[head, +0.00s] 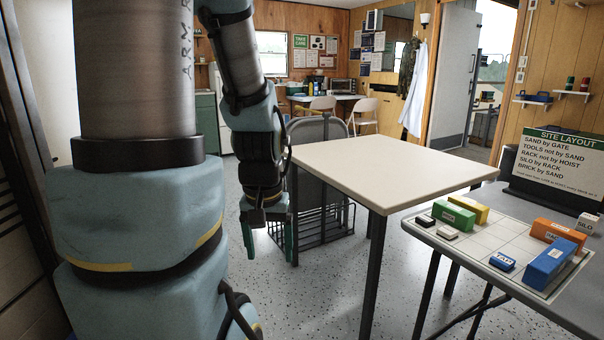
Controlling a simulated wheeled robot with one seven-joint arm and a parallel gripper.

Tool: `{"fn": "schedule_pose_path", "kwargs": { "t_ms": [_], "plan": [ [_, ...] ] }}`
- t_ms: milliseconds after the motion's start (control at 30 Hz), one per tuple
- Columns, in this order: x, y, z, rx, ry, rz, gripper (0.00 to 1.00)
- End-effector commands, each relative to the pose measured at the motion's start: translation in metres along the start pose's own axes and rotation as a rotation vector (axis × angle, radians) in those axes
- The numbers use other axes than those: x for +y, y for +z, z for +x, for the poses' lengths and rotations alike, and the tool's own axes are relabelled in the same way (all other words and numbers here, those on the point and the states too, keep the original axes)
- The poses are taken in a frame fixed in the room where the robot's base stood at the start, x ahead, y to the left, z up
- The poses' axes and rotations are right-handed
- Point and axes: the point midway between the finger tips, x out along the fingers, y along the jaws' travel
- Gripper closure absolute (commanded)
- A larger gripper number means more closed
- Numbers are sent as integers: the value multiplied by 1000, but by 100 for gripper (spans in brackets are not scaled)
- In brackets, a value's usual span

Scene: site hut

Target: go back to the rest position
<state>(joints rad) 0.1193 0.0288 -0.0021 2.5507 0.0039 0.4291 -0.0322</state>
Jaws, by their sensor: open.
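My gripper (268,240) hangs at the end of my arm, left of the middle in the head view, with its green fingers pointing down. The fingers are apart and nothing shows between them. My arm fills the left side of the view.
The cream table is bare. At the right, a grey table (417,228) bears a gridded board (487,244) with coloured blocks, including a green one (453,217) and a blue one (549,262). A SITE LAYOUT sign (556,165) stands behind. Speckled floor (320,300) is clear in front.

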Motion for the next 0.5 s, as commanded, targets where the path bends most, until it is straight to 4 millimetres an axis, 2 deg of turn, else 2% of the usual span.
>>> {"fn": "schedule_pose_path", "kwargs": {
  "t_ms": [33,100,267,500],
  "plan": [
    [-6,4,-3,12,3,1,20],
    [-3,0,-22,8,3,8,20],
    [-3,-4,-48,7,3,7,20],
    [-3,-11,-99,7,2,7,20]
  ]
}}
